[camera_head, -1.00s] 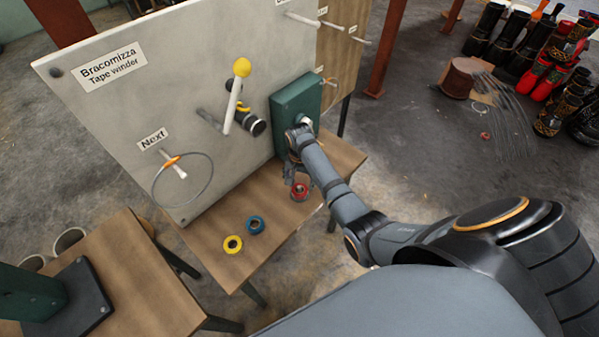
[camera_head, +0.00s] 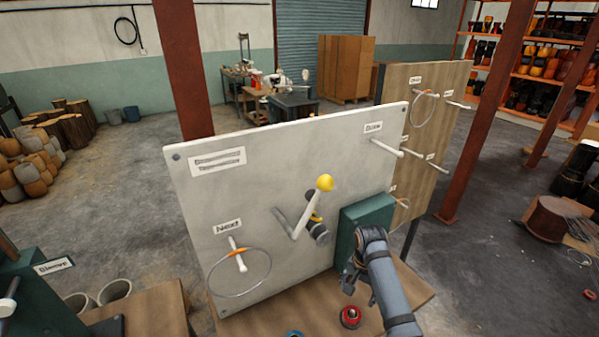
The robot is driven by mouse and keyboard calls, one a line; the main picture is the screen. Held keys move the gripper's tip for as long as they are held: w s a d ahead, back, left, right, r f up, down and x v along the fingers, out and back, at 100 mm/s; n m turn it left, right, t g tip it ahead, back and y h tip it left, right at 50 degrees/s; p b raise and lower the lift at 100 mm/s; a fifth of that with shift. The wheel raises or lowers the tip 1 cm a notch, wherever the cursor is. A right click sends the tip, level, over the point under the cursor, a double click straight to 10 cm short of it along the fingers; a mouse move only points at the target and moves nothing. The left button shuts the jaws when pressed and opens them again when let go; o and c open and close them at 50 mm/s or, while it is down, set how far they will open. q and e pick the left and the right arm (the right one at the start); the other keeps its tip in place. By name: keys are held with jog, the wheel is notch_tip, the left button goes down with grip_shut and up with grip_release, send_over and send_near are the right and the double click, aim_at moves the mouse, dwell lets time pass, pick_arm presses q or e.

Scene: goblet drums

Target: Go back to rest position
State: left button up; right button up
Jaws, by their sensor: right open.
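My right gripper (camera_head: 357,290) is at the lower right of the view, in front of the green box on the panel and just above the wooden table. Its jaws are open, and it appears empty. A red tape roll (camera_head: 350,316) lies on the table just below it, apart from the fingers as far as I can tell. A blue roll (camera_head: 295,334) is cut off by the bottom edge. My left gripper is not in view.
A pale tape winder panel (camera_head: 250,180) stands on the table, with a yellow-knobbed lever (camera_head: 324,184), a wire ring on a peg (camera_head: 240,270) and a green box (camera_head: 362,222). A wooden pegboard (camera_head: 432,125) stands behind at right. Open floor lies beyond.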

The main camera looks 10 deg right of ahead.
jog(key=s+r+n+t, duration=0.3)
jog(key=s+n, duration=0.7)
jog(key=s, duration=1)
jog(key=s+d+f+h+b, duration=0.1)
jog(key=s+f+b, duration=0.1)
jog(key=f, duration=1.3)
jog(key=s+d+f+b, duration=0.1)
jog(key=f, duration=1.3)
jog(key=s+d+f+g+b, duration=0.1)
jog(key=s+f+b, duration=0.1)
jog(key=s+f, duration=1.6)
jog(key=shift+s+d+f+g, duration=0.2)
jog(key=shift+s+f+g, duration=0.2)
jog(key=shift+f, duration=0.15)
